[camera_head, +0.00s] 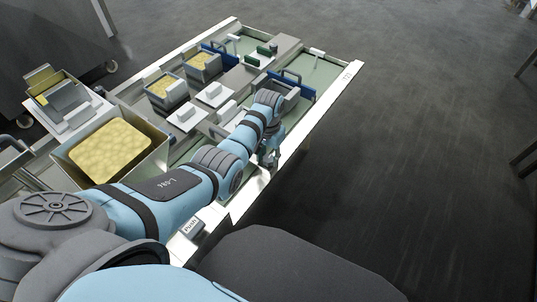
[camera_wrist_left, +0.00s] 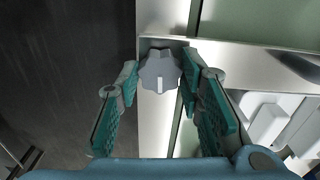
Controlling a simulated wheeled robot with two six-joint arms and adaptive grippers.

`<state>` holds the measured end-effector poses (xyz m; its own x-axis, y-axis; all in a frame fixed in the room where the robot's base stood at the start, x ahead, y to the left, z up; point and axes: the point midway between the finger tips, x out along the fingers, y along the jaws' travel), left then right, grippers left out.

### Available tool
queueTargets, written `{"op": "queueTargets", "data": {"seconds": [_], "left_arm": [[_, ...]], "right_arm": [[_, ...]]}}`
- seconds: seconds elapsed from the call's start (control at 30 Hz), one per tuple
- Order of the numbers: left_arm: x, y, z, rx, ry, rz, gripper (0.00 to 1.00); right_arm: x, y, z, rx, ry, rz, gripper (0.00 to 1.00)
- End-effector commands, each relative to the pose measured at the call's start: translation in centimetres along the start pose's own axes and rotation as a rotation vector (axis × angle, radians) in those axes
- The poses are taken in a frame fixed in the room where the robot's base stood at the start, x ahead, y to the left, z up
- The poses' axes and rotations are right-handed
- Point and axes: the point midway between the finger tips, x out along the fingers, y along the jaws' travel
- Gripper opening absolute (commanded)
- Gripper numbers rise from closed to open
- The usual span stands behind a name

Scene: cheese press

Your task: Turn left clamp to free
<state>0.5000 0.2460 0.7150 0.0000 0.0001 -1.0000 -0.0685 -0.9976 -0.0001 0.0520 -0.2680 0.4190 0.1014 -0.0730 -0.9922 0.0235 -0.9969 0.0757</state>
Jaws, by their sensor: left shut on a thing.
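The left clamp shows in the left wrist view as a grey lobed knob (camera_wrist_left: 158,66) with a white mark pointing toward the bottom of the picture. It sits on a pale metal rail. My left gripper (camera_wrist_left: 163,80) has its teal fingers on either side of the knob and is shut on it. In the head view my left gripper (camera_head: 268,155) is at the table's right edge, pointing down, and it hides the knob there. My right gripper is not in view.
The table (camera_head: 338,82) carries a large bin of yellow curd (camera_head: 108,150) and two smaller curd boxes, one of them here (camera_head: 163,87). White blocks (camera_head: 215,94) stand in the middle near my arm. The dark floor (camera_head: 420,150) to the right is clear.

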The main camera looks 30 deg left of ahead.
Motion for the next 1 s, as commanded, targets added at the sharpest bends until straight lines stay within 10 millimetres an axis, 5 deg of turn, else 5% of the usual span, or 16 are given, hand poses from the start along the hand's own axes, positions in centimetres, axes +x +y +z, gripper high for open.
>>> {"op": "queueTargets", "data": {"seconds": [1.0], "left_arm": [[-0.1,0.0,0.0,-0.886,0.0,0.0,0.06]], "right_arm": [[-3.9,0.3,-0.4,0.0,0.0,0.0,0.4]]}}
